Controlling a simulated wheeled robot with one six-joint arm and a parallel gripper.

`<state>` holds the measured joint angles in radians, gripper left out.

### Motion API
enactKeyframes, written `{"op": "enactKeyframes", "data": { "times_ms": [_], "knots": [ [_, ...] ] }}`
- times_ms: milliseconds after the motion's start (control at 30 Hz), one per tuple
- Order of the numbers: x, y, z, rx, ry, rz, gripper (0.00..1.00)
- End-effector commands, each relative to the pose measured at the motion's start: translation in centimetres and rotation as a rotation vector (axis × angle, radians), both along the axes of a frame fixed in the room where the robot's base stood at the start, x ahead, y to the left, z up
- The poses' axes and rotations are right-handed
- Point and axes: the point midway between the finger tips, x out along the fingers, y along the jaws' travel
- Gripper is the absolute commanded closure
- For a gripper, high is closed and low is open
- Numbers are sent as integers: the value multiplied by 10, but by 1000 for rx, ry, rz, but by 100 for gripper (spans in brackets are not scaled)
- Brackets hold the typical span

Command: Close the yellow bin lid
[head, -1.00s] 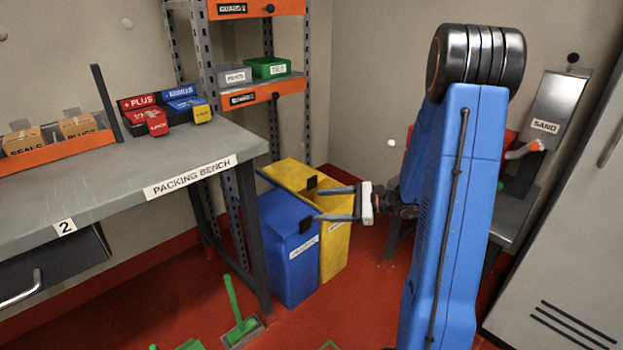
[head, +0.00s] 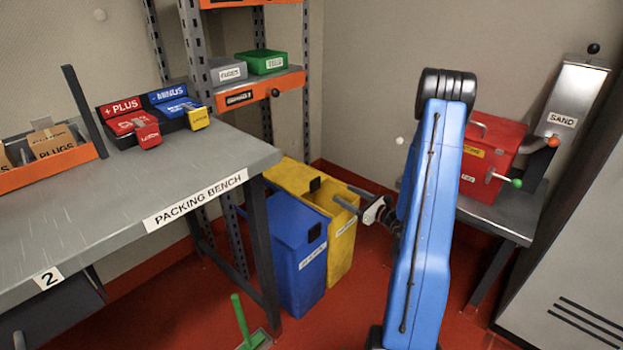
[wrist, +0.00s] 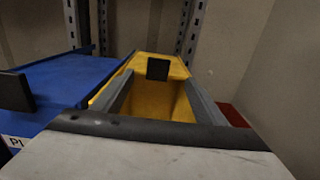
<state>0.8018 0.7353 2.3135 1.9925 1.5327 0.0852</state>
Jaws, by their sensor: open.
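The yellow bin (head: 342,250) stands on the red floor just right of the blue bin (head: 295,262). My gripper (head: 346,195) is open and empty at the bin's upper right, in front of the lid. In the wrist view its two grey fingers (wrist: 159,80) reach over the bin's opening, one each side of the tab. Whether they touch the bin is unclear.
The packing bench (head: 120,190) is at left, with a shelf rack (head: 258,90) behind it. A red box (head: 490,150) sits on a low grey bench at right, near a grey cabinet (head: 570,270). The blue bin's lid (wrist: 55,88) is close at left.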

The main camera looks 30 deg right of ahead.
Motion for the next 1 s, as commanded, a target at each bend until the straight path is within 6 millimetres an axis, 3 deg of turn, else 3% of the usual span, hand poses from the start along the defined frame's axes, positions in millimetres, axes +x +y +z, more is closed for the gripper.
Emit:
{"op": "enactKeyframes", "data": {
  "times_ms": [700, 1000],
  "knots": [
    [114, 44, 0, -1, -1, 6, 34],
    [149, 56, 0, -1, -1, 4, 34]
  ]
}}
